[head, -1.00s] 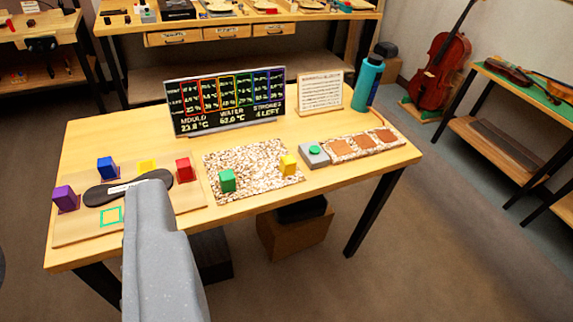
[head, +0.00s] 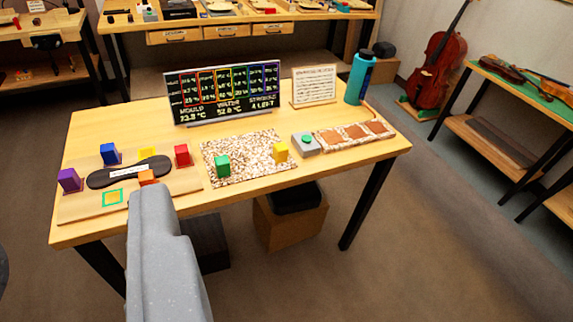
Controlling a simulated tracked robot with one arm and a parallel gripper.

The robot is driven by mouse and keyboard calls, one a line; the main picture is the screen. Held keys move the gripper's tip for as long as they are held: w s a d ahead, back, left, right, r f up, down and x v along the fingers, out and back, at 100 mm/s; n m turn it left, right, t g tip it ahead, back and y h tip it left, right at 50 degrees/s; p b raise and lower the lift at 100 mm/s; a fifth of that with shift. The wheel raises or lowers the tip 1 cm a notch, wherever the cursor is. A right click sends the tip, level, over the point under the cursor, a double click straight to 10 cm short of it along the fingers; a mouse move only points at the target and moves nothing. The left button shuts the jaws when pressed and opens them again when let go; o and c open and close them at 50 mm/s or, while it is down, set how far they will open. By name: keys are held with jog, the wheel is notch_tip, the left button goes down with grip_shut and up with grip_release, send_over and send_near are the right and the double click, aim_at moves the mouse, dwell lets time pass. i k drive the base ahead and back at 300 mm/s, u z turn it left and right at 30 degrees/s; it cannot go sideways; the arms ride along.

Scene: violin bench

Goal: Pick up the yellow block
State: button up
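The yellow block (head: 281,152) stands upright on the right part of a speckled mat (head: 243,172) on the wooden table. A green block (head: 223,166) stands on the same mat to its left. My grey arm rises from the bottom of the view, left of the mat and in front of the table's near edge. My gripper's fingers do not show, so I cannot see whether they are open or hold anything. The yellow block is in plain view with nothing in front of it.
A board (head: 75,210) at left bears purple, blue, red and orange blocks around a dark flat piece (head: 112,177). A display (head: 226,93) stands behind the mat. A grey box with a green button (head: 306,144) and a teal bottle (head: 359,79) are at right.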

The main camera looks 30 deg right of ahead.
aim_at(281, 152)
jog(key=k, duration=1.05)
jog(key=z, duration=0.45)
jog(key=i, duration=0.75)
jog(key=z, duration=0.55)
jog(key=i, duration=1.95)
jog(key=u, duration=0.45)
